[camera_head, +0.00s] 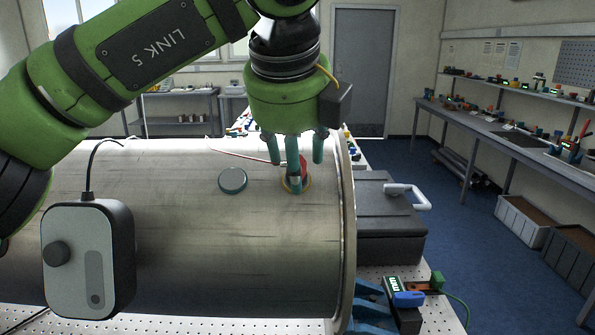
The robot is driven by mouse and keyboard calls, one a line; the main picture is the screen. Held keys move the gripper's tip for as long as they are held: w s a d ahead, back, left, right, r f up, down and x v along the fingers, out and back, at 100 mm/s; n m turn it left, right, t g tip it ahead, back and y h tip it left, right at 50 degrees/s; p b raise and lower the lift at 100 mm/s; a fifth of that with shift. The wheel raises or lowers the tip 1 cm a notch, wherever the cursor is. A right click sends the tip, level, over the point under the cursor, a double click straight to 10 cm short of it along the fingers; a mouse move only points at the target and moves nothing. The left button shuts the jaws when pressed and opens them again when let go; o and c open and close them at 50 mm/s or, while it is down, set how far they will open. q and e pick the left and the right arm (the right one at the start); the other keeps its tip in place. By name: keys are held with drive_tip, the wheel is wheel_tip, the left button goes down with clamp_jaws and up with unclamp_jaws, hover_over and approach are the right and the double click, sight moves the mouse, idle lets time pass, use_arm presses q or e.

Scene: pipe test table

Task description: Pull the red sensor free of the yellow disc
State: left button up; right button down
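The red sensor (304,164) stands on top of the large metal pipe, partly hidden by a finger of my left gripper. The yellow disc (308,186) shows as a thin ring around the sensor's foot, on the pipe's curved surface. My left gripper (295,165) comes down from above with its teal fingers around the sensor. The front finger covers much of the sensor and reaches down to the disc; two other fingers stand to its left and right. Whether the fingers press on the sensor cannot be seen. My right gripper is not in view.
The metal pipe (200,260) fills the lower left, with a flange (347,235) at its right end. A round grey-green cap (232,180) sits left of the disc. A thin red cable (240,155) runs along the pipe's top. A black case (385,220) stands right of the flange.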

use_arm(q)
clamp_jaws()
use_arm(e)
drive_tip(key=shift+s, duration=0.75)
use_arm(q)
drive_tip(key=shift+r, duration=0.1)
drive_tip(key=shift+v, duration=1.05)
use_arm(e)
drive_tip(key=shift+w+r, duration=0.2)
use_arm(q)
drive_tip(key=shift+s+p, duration=0.1)
drive_tip(key=shift+p, duration=0.2)
